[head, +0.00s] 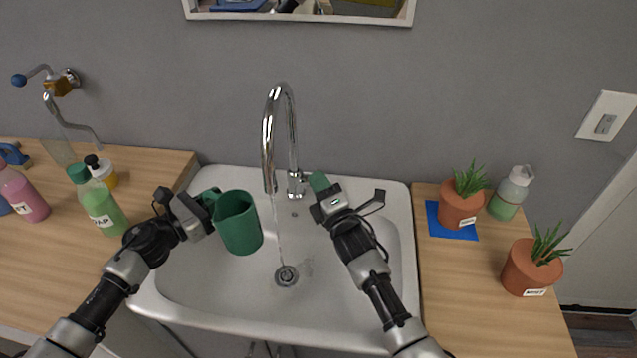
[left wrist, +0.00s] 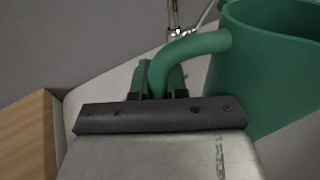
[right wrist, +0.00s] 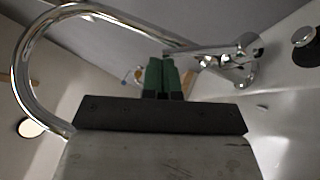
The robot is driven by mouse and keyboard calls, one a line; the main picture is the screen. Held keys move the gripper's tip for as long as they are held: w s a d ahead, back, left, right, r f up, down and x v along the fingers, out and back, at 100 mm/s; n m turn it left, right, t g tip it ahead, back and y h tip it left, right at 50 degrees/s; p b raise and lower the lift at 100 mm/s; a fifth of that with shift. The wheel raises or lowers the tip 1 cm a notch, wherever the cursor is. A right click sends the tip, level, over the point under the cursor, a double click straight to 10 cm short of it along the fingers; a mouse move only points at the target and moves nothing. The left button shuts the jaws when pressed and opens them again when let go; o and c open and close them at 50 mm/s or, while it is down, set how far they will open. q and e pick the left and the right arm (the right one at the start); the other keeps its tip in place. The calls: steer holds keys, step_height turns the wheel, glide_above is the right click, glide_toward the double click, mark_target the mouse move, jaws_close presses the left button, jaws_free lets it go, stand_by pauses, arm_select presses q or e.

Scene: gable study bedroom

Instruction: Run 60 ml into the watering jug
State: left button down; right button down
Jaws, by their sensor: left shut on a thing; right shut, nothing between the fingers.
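The green watering jug (head: 238,224) is held upright over the left part of the sink. My left gripper (head: 209,197) is shut on its handle, which also shows in the left wrist view (left wrist: 190,48). The chrome tap (head: 268,150) stands at the back of the sink. A thin stream of water (head: 276,225) runs from its spout past the jug's right side into the basin. My right gripper (head: 318,181) is shut and empty beside the tap's base, close to its lever (right wrist: 215,50); whether it touches the lever I cannot tell. The water level inside the jug is hidden.
The white sink (head: 330,290) has a drain (head: 286,275) below the stream. Bottles, including a green one (head: 100,205), stand on the left counter. Two potted plants (head: 458,208) (head: 530,268) and a pump bottle (head: 509,195) stand on the right counter.

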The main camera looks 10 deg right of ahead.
steer(key=w+d+r+m+g+h, duration=0.1)
steer(key=w+r+m+g, duration=0.2)
steer(key=w+g, duration=0.1)
steer(key=shift+w+d+h, duration=0.3)
steer(key=shift+w+d, duration=0.05)
steer(key=shift+w, duration=0.25)
steer(key=shift+r, duration=0.2)
stand_by(0.4)
steer(key=shift+s, duration=0.1)
steer(key=v, duration=1)
steer(key=shift+r, duration=0.35)
steer(key=shift+d, duration=0.15)
